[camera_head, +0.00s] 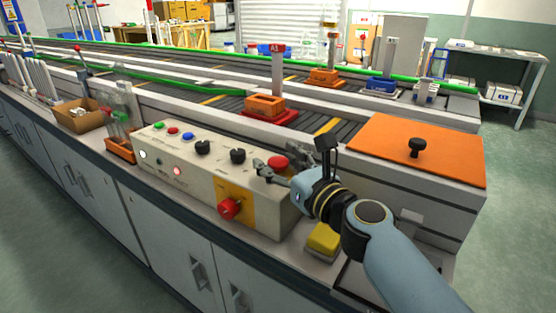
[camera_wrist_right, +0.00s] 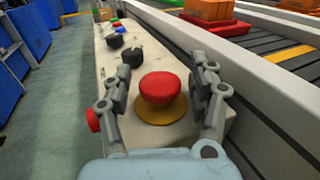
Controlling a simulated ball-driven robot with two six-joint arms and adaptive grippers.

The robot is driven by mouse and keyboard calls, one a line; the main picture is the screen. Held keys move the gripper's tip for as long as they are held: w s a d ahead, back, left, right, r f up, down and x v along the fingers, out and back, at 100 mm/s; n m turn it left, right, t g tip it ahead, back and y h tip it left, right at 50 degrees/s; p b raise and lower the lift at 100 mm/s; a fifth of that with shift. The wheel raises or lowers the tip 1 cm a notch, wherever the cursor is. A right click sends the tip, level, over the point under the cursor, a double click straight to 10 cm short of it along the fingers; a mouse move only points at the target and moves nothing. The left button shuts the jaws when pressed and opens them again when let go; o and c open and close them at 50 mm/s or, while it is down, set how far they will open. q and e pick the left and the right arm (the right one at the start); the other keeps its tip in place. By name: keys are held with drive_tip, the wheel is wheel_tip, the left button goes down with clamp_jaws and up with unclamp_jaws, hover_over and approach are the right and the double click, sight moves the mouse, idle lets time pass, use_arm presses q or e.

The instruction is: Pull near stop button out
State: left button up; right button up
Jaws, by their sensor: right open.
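The control box (camera_head: 190,174) carries two red mushroom stop buttons. One top stop button (camera_head: 278,163) sits on the box's upper face at its right end. The other, front stop button (camera_head: 229,208) sticks out of a yellow plate on the front face. My right gripper (camera_head: 292,163) is open at the top button. In the right wrist view the top button (camera_wrist_right: 160,88) stands on a yellow ring between the two spread fingers of my right gripper (camera_wrist_right: 165,76), with gaps at both sides. The front button (camera_wrist_right: 93,120) shows partly behind the left finger. My left gripper is not in view.
Black knobs (camera_head: 238,156) and small coloured buttons lie left of the top button. A conveyor (camera_head: 210,102) with an orange tray (camera_head: 264,106) runs behind. An orange-topped box (camera_head: 440,150) stands to the right. A yellow block (camera_head: 324,240) lies below the right gripper.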

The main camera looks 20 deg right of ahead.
drive_tip(key=shift+w, duration=0.15)
clamp_jaws()
idle(0.4)
